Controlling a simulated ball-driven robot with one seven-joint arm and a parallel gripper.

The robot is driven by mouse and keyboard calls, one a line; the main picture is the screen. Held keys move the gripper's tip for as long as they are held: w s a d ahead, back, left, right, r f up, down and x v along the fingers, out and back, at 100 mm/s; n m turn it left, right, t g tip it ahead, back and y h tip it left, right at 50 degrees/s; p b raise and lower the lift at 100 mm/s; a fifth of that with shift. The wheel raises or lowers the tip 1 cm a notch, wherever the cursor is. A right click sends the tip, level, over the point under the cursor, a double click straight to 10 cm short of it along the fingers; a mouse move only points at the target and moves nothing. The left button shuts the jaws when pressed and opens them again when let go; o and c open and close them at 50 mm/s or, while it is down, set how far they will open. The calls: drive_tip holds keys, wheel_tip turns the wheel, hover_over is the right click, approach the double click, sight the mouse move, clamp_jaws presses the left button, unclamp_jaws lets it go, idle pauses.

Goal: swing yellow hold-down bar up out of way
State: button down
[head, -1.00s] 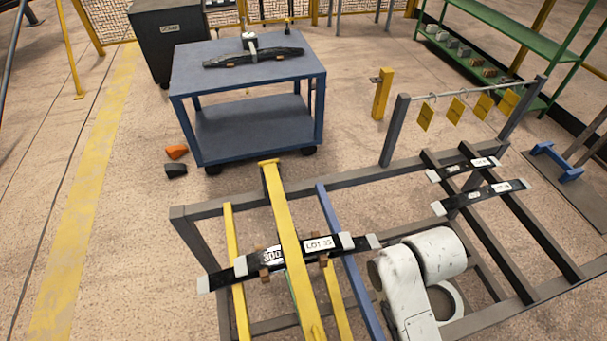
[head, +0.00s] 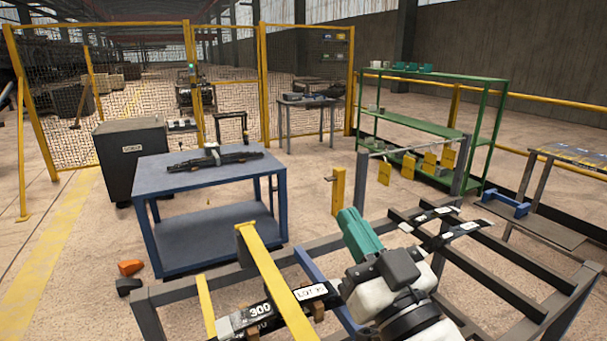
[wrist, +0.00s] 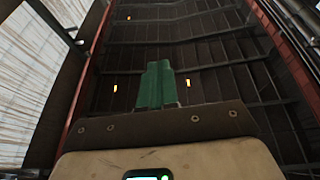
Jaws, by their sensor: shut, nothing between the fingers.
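The springs carry white labels reading 300 and LOT. The bar's near end is cut off by the bottom of the head view. My gripper (head: 352,217) is teal and raised to the right of the bar, apart from it. In the wrist view my gripper (wrist: 154,72) is shut and empty, pointing up at the dark roof; the bar is not in that view.
A blue cart (head: 210,185) with a black spring on top stands behind the rack. A yellow post (head: 338,191) and hanging yellow tags (head: 408,166) are behind my gripper. More springs (head: 440,214) lie at the rack's right. Open floor (head: 70,270) is at left.

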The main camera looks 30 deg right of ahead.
drive_tip(key=s+a+r+t+y+b, duration=0.1)
drive_tip(key=s+a+r+t+b, duration=0.15)
drive_tip(key=s+r+t, duration=0.2)
drive_tip(key=p+x, duration=1.3)
drive_tip(key=x, duration=0.2)
drive_tip(key=shift+w+a+f+g, duration=0.2)
drive_tip(key=shift+a+f+g, duration=0.05)
drive_tip(key=shift+f+g, duration=0.1)
idle(1.0)
